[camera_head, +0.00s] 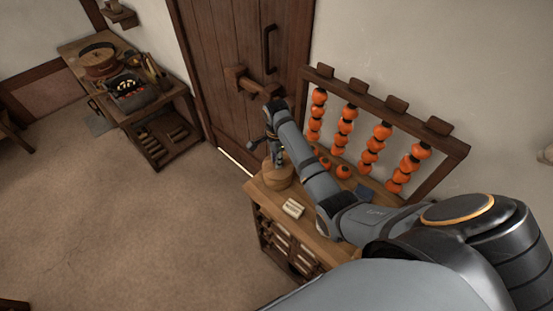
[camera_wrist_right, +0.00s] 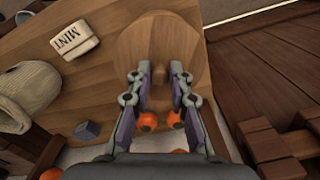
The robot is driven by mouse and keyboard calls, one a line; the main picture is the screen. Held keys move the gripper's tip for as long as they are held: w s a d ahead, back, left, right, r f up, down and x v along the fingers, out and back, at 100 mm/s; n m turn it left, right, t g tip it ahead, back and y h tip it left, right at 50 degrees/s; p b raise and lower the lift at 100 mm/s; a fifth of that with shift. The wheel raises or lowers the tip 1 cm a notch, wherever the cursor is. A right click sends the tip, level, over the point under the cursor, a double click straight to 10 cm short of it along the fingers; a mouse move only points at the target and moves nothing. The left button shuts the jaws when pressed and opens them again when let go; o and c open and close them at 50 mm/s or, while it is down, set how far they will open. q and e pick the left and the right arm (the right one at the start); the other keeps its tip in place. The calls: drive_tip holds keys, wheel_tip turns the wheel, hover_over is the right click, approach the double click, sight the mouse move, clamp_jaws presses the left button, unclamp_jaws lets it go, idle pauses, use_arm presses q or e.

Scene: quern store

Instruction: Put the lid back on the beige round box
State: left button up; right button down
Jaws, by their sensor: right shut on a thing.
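In the head view the beige round box (camera_head: 278,182) stands at the left end of the wooden counter. My right gripper (camera_head: 276,155) points down just above it. In the right wrist view the round wooden lid (camera_wrist_right: 160,35) lies beneath the fingers. My right gripper (camera_wrist_right: 160,78) is shut on the lid's small knob (camera_wrist_right: 160,76), between the fingertips. The lid appears level and over the box; I cannot tell whether it touches the rim or hangs slightly above. It hides the inside of the box. My left gripper is in neither view.
A packet marked MINT (camera_wrist_right: 75,40) lies on the counter (camera_head: 318,243) near the box. A blue-grey block (camera_wrist_right: 87,131), a beige woven container (camera_wrist_right: 28,90) and orange fruits (camera_head: 343,171) are close by. A rack of hanging fruit (camera_head: 380,131) and a wooden door (camera_head: 225,65) stand behind.

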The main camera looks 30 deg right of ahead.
idle(0.3)
drive_tip(key=c, duration=0.7)
unclamp_jaws()
drive_tip(key=shift+o, duration=0.2)
drive_tip(key=shift+r, duration=3.5)
drive_tip(key=shift+c, duration=0.3)
clamp_jaws()
